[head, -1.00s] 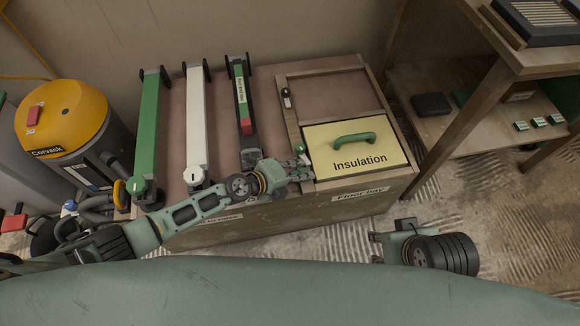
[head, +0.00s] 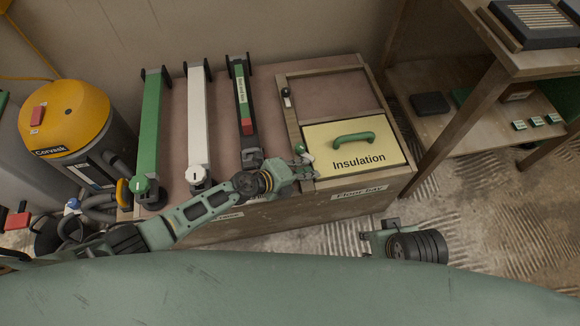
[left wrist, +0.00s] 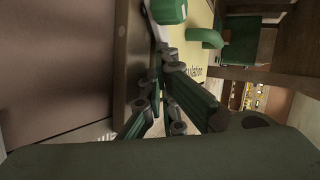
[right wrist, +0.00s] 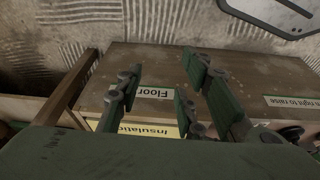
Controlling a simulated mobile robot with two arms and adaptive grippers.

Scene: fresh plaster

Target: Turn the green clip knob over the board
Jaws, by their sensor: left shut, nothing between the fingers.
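The green clip knob (head: 300,148) sits on a pale clip at the left edge of the yellow Insulation board (head: 322,133). It also shows at the top of the left wrist view (left wrist: 168,10). My left gripper (head: 308,168) is shut and empty, just on the near side of the knob. In the left wrist view its fingertips (left wrist: 163,58) are together below the knob, with a gap between. The board lies in the floor bay frame and has a green handle (head: 354,140). My right gripper (right wrist: 163,72) is open and empty, in front of the crate.
A second clip (head: 287,97) with a dark knob is farther up the frame. A yellow-topped vacuum (head: 65,115) and a wooden shelf (head: 470,65) flank the crate.

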